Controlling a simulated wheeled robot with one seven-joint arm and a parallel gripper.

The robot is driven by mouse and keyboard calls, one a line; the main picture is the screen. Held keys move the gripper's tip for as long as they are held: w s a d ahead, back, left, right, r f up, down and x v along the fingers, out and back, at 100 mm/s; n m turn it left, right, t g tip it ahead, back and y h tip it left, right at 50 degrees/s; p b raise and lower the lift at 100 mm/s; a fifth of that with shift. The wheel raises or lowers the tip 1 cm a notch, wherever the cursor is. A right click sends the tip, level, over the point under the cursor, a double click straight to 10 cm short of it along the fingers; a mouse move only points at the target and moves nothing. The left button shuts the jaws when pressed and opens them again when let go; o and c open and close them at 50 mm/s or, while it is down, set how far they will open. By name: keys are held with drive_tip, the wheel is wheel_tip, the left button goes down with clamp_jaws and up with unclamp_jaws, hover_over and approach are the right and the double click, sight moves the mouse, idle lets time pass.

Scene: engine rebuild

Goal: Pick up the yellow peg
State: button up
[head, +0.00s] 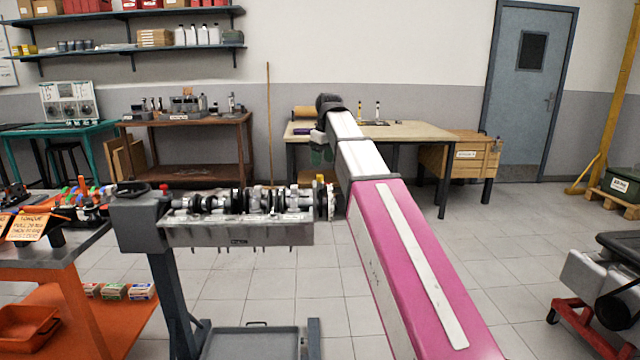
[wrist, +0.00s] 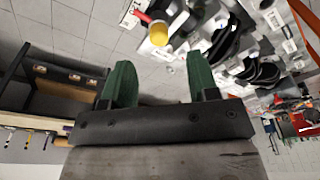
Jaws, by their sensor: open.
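The yellow peg (wrist: 158,36) shows in the wrist view as a round yellow end beside the grey engine block and crankshaft, ahead of my fingers. In the head view a small yellow spot (head: 320,178), apparently the same peg, shows at the right end of the block. My gripper (wrist: 158,60) has two green fingers spread apart, with nothing between them. In the head view my gripper (head: 320,156) hangs just above the block's right end, partly hidden by my arm. The peg's lower part is hidden.
The engine block (head: 240,232) with crankshaft is held on a grey stand (head: 140,225). A small red part (wrist: 142,17) lies close to the peg in the wrist view. An orange bench (head: 45,265) stands left, a wooden table (head: 420,133) behind.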

drive_tip(key=shift+w+a+f, duration=0.15)
drive_tip(key=shift+f, duration=0.85)
drive_tip(key=shift+w+a+f, duration=0.1)
drive_tip(key=shift+w+f, duration=0.1)
drive_tip(key=shift+f, duration=0.85)
drive_tip(key=shift+w+a+f, duration=0.15)
drive_tip(key=shift+f, duration=0.85)
clamp_jaws()
